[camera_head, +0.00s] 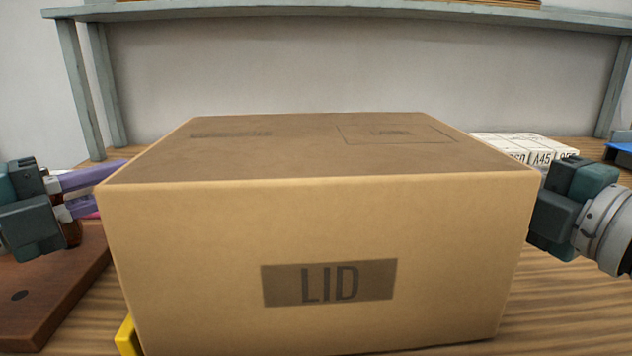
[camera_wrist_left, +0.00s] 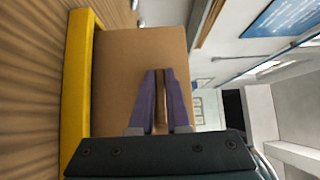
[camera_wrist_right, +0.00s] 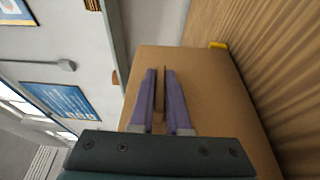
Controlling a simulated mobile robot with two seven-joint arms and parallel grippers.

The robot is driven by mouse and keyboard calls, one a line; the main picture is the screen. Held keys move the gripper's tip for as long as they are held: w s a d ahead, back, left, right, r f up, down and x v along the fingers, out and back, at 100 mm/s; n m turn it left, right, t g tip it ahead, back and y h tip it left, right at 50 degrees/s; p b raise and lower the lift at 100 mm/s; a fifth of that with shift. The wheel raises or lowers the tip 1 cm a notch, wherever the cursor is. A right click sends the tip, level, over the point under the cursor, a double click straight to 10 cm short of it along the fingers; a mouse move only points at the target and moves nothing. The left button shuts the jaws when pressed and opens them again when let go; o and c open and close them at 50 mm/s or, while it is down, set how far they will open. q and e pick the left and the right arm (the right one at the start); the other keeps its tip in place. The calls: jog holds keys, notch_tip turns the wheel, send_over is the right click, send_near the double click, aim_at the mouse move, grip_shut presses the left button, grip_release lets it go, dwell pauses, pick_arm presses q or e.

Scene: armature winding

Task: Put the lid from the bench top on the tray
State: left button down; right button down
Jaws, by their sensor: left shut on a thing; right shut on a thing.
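The lid (camera_head: 322,240) is a large brown cardboard box shape marked "LID" that fills the middle of the head view. My left gripper (camera_wrist_left: 160,74) is shut on its left side, and my right gripper (camera_wrist_right: 161,72) is shut on its right side. In each wrist view a narrow brown strip shows between the purple fingers. A yellow tray edge (camera_wrist_left: 76,75) runs along the lid's lower side in the left wrist view. A yellow corner (camera_head: 127,336) shows below the lid at left in the head view. The lid hides most of the tray, and I cannot tell whether they touch.
A brown board (camera_head: 50,290) lies on the wooden bench (camera_head: 560,310) at left, with a reddish-brown object (camera_head: 72,230) behind my left gripper. White labelled boxes (camera_head: 525,147) stand behind at right. A grey shelf (camera_head: 330,14) spans the back.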

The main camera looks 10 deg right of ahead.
pick_arm(q)
jog(key=shift+f, duration=0.1)
pick_arm(e)
jog(key=shift+f, duration=0.2)
pick_arm(q)
jog(key=c, duration=0.8)
grip_release()
jog(key=shift+a, duration=0.1)
pick_arm(e)
jog(key=shift+r, duration=0.3)
pick_arm(q)
jog(key=v, duration=1.2)
